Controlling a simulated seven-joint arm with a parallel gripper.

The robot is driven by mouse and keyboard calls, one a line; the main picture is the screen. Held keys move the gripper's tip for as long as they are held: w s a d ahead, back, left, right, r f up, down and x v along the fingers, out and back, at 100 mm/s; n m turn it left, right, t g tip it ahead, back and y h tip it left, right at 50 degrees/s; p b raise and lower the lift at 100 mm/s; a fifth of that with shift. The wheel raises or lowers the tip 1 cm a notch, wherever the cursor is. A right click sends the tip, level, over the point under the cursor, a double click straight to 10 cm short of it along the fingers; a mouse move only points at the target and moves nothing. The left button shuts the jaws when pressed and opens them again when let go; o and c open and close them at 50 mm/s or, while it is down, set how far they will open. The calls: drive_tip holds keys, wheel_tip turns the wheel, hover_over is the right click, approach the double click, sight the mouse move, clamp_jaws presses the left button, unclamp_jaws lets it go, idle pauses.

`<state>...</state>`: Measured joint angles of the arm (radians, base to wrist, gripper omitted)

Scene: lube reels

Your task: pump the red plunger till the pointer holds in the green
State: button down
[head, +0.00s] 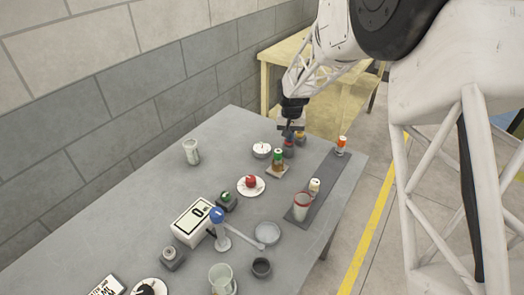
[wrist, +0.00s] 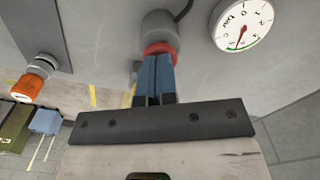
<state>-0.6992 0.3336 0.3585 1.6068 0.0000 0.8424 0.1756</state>
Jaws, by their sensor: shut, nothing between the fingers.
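The red plunger (wrist: 160,47) shows in the wrist view as a red ring or cap at the grey pump body (wrist: 158,22). My gripper (wrist: 157,60) is shut, its blue fingers pressed together with nothing between them. Their tips overlap the red plunger in the picture; I cannot tell if they touch it.
An orange-capped bottle (head: 341,145) stands on a dark strip (head: 326,180) to the right. A small bottle on a pad (head: 277,170) and a red thing on a white plate (head: 250,184) are nearer. A white display box (head: 197,220) stands further forward.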

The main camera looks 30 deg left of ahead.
drive_tip(key=shift+r, duration=3.5)
drive_tip(key=shift+d, duration=0.1)
drive_tip(key=shift+d+r, duration=0.2)
drive_tip(key=shift+d, duration=0.05)
drive_tip(key=s+d+r+m, duration=0.1)
drive_tip(key=s+d+r, duration=0.3)
drive_tip(key=d, duration=0.7)
drive_tip(key=s+d+r+m+t, duration=0.1)
drive_tip(key=s+d+r, duration=0.2)
drive_tip(key=d+r, duration=0.65)
drive_tip(key=s+d+r+m, duration=0.1)
drive_tip(key=s+d+r, duration=0.2)
drive_tip(key=d, duration=1.1)
drive_tip(key=s+d+m, duration=0.1)
drive_tip(key=s+d, duration=0.9)
drive_tip(key=s, duration=0.3)
drive_tip(key=s+d+f+m+t, duration=0.1)
drive_tip(key=s+d+m, duration=0.1)
drive_tip(key=s+d, duration=0.8)
drive_tip(key=shift+s+d+f+t, duration=0.3)
drive_tip(key=shift+s+d, duration=0.05)
drive_tip(key=shift+s, duration=1.4)
